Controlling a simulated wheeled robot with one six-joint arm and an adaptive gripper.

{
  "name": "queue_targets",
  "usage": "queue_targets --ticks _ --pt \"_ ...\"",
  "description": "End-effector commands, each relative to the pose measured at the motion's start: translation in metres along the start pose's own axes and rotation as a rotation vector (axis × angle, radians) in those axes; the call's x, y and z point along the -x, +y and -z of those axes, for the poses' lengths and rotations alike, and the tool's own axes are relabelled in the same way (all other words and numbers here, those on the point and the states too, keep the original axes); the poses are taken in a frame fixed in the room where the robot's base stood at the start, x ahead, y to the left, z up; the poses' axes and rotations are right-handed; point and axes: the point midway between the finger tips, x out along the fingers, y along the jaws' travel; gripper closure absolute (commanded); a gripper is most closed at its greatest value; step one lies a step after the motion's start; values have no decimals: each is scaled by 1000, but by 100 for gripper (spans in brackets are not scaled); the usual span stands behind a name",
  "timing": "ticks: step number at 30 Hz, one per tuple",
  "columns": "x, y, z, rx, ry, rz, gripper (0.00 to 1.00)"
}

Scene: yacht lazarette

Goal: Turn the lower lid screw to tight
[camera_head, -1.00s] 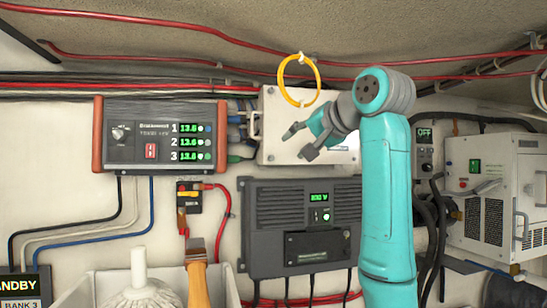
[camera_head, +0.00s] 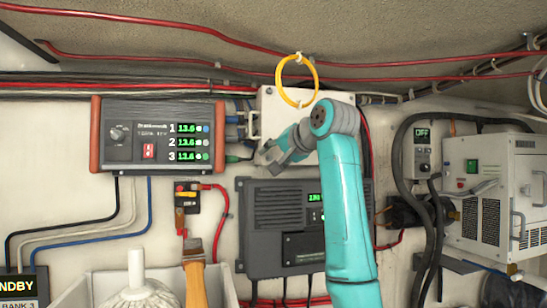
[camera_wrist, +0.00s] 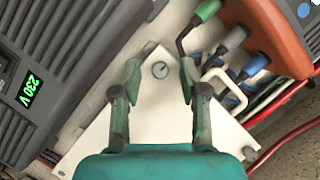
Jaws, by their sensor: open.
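A white box with a flat lid (camera_head: 275,105) is fixed to the wall, partly behind my arm in the head view. In the wrist view the lid (camera_wrist: 150,120) shows one round grey slotted screw (camera_wrist: 160,70) near its corner, between the dark 230 V unit and the orange-sided unit. My gripper (camera_head: 266,158) is at the box's lower left in the head view. In the wrist view my gripper (camera_wrist: 160,78) is open, its fingers on either side of the screw's line, with nothing between them. I cannot tell how far the fingertips are from the lid. The screw is hidden in the head view.
A display unit with orange sides (camera_head: 158,137) is close on the left, with plugs and cables beside the box. The dark grey 230 V unit (camera_head: 277,215) is just below. A yellow ring (camera_head: 297,80) hangs in front of the box's top. A white handle (camera_wrist: 222,88) stands beside the lid.

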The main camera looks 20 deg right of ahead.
Motion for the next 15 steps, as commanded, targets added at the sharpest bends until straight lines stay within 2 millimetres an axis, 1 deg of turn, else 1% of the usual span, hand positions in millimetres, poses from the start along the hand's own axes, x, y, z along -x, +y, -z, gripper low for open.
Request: queue_targets --ticks 2,3,5,6,7,15 --pt "0 0 0 0 0 0 57" --pt "0 0 0 0 0 0 67" --pt "0 0 0 0 0 0 82" --pt "0 0 0 0 0 0 92" --pt "0 0 0 0 0 0 99" --pt "0 0 0 -6 0 2 100"
